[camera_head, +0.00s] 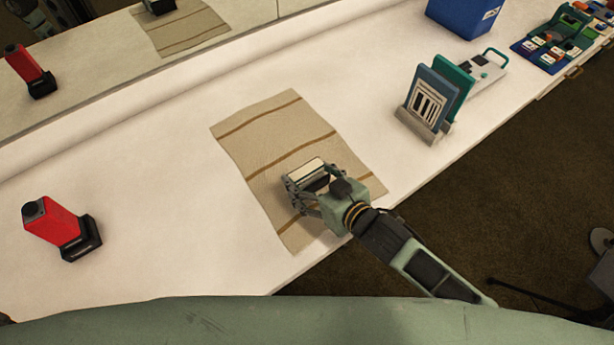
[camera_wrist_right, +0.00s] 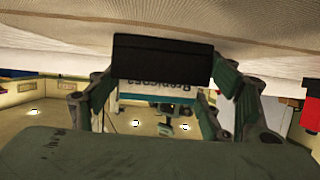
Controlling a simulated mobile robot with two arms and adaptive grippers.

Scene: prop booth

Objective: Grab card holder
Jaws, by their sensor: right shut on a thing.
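The card holder (camera_head: 306,168) is a small dark block with cream-white cards in it. It is over the beige striped cloth (camera_head: 272,128) in the head view. My right gripper (camera_head: 309,181) is shut on it, with fingers on both sides. In the right wrist view the card holder (camera_wrist_right: 162,62) shows as a black base with a pale, lettered card between the fingers. I cannot tell whether it touches the cloth or is just above it. My left gripper is not in view.
A red device on a black base (camera_head: 62,230) stands at the left of the white counter (camera_head: 165,180). Blue and teal upright panels in a grey stand (camera_head: 425,105) are at the right. A blue bin (camera_head: 464,15) is at the back. The counter's front edge is near my right arm.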

